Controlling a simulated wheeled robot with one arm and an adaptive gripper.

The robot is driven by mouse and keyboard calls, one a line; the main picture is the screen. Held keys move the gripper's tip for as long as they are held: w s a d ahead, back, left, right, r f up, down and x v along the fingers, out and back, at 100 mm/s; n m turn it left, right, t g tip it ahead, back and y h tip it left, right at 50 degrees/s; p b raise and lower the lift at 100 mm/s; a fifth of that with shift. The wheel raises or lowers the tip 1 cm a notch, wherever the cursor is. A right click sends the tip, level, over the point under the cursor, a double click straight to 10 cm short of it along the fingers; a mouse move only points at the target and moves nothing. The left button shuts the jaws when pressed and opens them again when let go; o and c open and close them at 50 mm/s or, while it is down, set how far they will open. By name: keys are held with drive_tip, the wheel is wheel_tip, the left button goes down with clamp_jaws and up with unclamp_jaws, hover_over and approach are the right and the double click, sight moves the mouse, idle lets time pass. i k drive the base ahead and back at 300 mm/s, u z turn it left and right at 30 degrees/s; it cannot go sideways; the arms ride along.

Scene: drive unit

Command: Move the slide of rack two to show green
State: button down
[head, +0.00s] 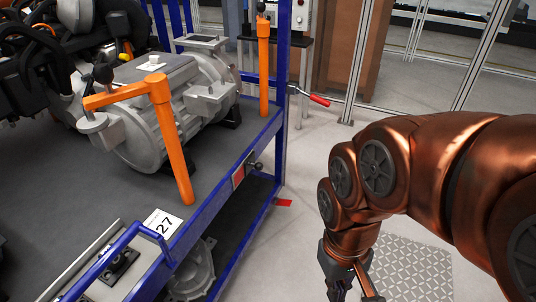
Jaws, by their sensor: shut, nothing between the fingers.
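The blue rack (215,207) stands at left. On its front rail is a slide with a dark knob (254,166) and a red patch (238,177) beside it; no green shows there. I cannot read a rack number two in this view. My gripper (346,294) hangs at the bottom, right of the rack, apart from the slide and lower in the picture. It is shut and empty; the tips are at or below the picture's edge.
A grey motor (165,100) sits on the rack's dark shelf, with orange posts (172,140) by the rail. A blue handle and a card marked 27 (162,223) are at front. A red-handled lever (319,100) sticks out right. Pale floor lies between rack and arm.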

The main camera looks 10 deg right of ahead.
sight(249, 164)
drive_tip(key=i, duration=1.05)
drive_tip(key=u, duration=0.7)
